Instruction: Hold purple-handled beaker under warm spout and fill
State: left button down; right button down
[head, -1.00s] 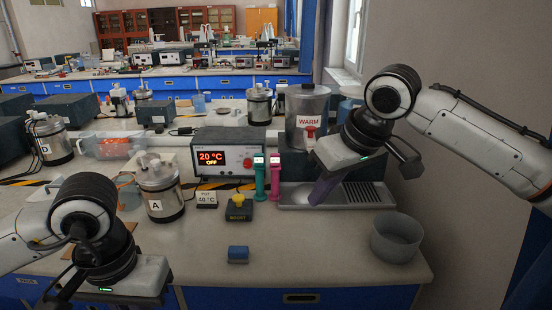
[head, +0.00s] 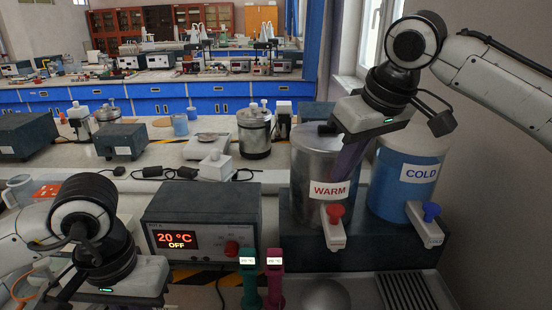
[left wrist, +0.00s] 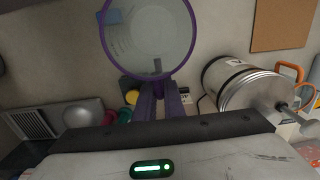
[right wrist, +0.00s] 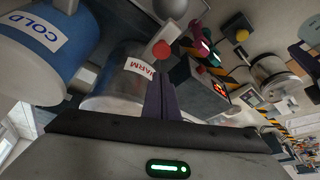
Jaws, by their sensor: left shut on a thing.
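The purple-handled beaker shows in the left wrist view as a clear round vessel with a purple rim (left wrist: 107,62); no liquid is visible in it. My left gripper (left wrist: 160,97) is shut on its handle; in the head view the beaker is out of frame. The steel WARM urn (head: 312,165) has a pale spout (head: 334,238) with a red knob (head: 335,212). My right gripper (head: 342,175) is empty in front of the urn, above the red knob. In the right wrist view its fingers (right wrist: 165,95) look closed together.
The blue COLD urn (head: 405,185) stands right of the WARM one. A control box (head: 175,240) reads 20 °C OFF. Green (head: 248,285) and magenta (head: 274,285) stands are in front of it. A drip tray with a slatted part (head: 408,292) lies below the spouts.

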jog(key=shift+w, duration=0.4)
jog(key=shift+f, duration=0.2)
pick_arm(q)
jog(key=shift+w, duration=0.15)
pick_arm(e)
jog(key=f, duration=0.3)
jog(key=shift+s+f, duration=0.3)
jog(key=shift+f, duration=0.85)
pick_arm(q)
jog(key=shift+w, duration=0.1)
pick_arm(e)
jog(key=shift+w, duration=0.1)
dwell(0.5)
pick_arm(q)
jog(key=w+d+f+n, duration=0.2)
jog(key=d+n, duration=0.3)
jog(key=d, duration=0.3)
jog(key=w+d+f+n, duration=0.1)
jog(key=d+f+n, duration=0.1)
jog(key=d+n, duration=0.55)
jog(key=w+d+f+n, duration=0.2)
jog(key=d+f+n, duration=0.15)
jog(key=d, duration=0.65)
jog(key=w, duration=1.3)
jog(key=shift+r, duration=0.4)
